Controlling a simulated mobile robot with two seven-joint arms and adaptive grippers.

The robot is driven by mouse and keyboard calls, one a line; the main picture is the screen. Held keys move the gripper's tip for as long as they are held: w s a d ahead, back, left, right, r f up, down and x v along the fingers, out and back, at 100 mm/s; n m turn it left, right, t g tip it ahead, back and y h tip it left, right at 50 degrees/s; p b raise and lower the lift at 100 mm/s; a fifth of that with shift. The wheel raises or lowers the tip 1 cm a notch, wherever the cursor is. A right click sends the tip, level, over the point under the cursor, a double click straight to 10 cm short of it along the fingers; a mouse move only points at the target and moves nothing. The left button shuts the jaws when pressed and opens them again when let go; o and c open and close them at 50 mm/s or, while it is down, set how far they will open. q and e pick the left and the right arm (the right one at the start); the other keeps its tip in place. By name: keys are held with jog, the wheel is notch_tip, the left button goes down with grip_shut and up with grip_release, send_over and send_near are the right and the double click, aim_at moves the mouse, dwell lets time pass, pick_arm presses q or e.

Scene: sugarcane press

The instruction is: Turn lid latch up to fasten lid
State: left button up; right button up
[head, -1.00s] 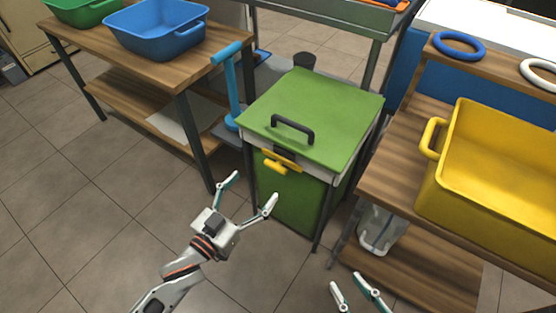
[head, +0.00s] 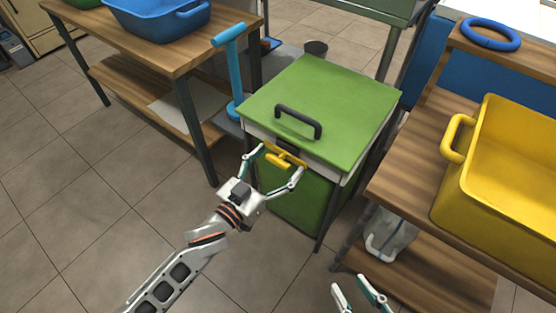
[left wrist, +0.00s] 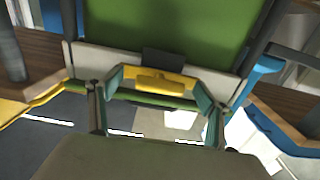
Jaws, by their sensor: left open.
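The green lid (head: 330,105) lies closed on the green press box (head: 297,200), with a black handle (head: 298,119) on top. The yellow lid latch (head: 286,157) is at the front edge, below the handle, and it also shows in the left wrist view (left wrist: 160,83). My left gripper (head: 281,161) is open, with one finger on each side of the latch. In the left wrist view the latch sits between the spread fingers (left wrist: 160,88), with gaps at its sides; contact is not clear. My right gripper (head: 349,284) is open and empty at the bottom edge.
A wooden table (head: 200,52) with a blue tub (head: 160,22) stands at the left. A blue lever (head: 234,75) stands beside the press. A wooden shelf (head: 413,150) with a yellow crate (head: 500,185) stands at the right. The floor in front is clear.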

pick_arm(q)
jog(key=shift+w+d, duration=0.1)
jog(key=shift+w, duration=0.1)
jog(key=shift+c, duration=0.3)
jog(key=c, duration=1)
jog(key=shift+c, duration=0.2)
